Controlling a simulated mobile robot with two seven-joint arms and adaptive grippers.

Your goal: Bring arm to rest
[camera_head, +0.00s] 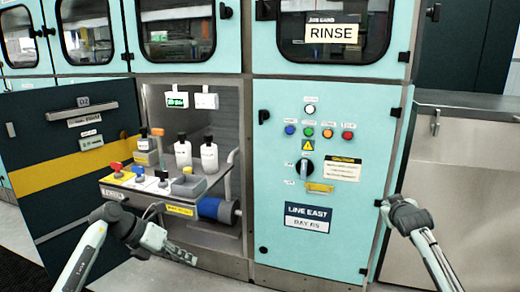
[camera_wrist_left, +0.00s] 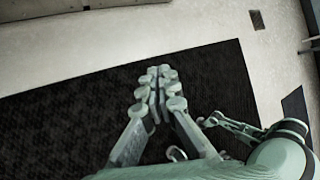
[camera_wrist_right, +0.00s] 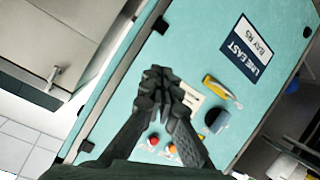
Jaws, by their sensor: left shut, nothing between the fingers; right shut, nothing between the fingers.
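My left gripper (camera_head: 182,252) is low in front of the open bay in the head view, below the shelf. In the left wrist view its fingers (camera_wrist_left: 155,92) are together and empty, over a dark floor mat (camera_wrist_left: 215,85). My right arm (camera_head: 412,220) stands at the right in the head view, in front of the right edge of the teal panel; its fingertips are not clear there. In the right wrist view the right fingers (camera_wrist_right: 163,88) are together and empty, in front of the teal panel (camera_wrist_right: 150,110).
The teal panel (camera_head: 270,180) carries several buttons, a dark knob (camera_head: 304,168) and a LINE EAST sign (camera_head: 309,218). An open bay shelf (camera_head: 150,197) holds white bottles (camera_head: 209,157) and coloured valves. A grey metal cabinet (camera_head: 460,190) stands right.

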